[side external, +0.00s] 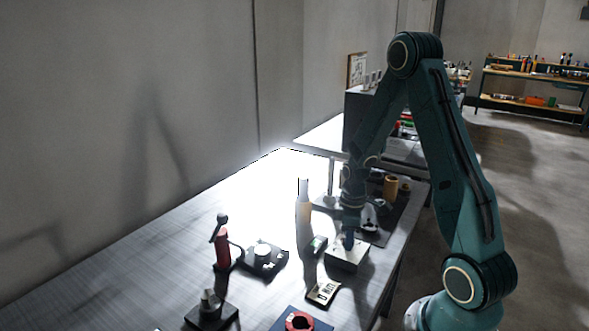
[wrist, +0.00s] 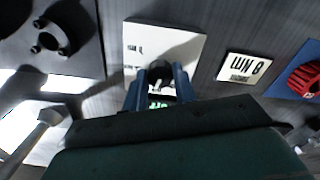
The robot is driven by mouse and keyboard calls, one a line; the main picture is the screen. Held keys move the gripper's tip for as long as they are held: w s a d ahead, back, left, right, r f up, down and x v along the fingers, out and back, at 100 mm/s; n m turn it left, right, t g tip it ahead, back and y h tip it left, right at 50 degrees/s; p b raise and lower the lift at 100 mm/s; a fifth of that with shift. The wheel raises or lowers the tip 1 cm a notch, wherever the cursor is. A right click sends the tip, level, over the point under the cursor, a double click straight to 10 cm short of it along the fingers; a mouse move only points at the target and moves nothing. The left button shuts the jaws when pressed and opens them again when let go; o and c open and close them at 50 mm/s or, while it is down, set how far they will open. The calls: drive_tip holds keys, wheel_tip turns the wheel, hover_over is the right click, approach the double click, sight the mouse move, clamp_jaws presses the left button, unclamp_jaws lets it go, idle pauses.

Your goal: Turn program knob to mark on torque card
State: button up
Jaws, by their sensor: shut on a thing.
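The program knob (wrist: 160,70) is dark and round with a pale pointer line, on a white panel box (wrist: 184,48). The panel box (side external: 345,260) also shows below my arm in the side view. My gripper (wrist: 159,84) is shut on the knob, with a blue finger on each side of it. In the side view my gripper (side external: 348,240) points down onto the box and hides the knob. The torque card (wrist: 243,68) is pale and appears to read "8 NM", upside down in the wrist view. It lies flat beside the box; the card (side external: 323,292) also shows in the side view.
A red ring-shaped part (side external: 299,321) sits on a blue mat near the front. A red-handled tool (side external: 222,245), a dark tray (side external: 264,262) and a pale bottle (side external: 304,212) stand to the left. A small green display (wrist: 158,102) shows below the knob.

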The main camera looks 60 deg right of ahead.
drive_tip(key=m, duration=0.5)
drive_tip(key=shift+m, duration=0.3)
drive_tip(key=m, duration=1)
drive_tip(key=shift+m, duration=0.4)
drive_tip(key=m, duration=0.5)
drive_tip(key=o, duration=1)
drive_tip(key=shift+c, duration=0.2)
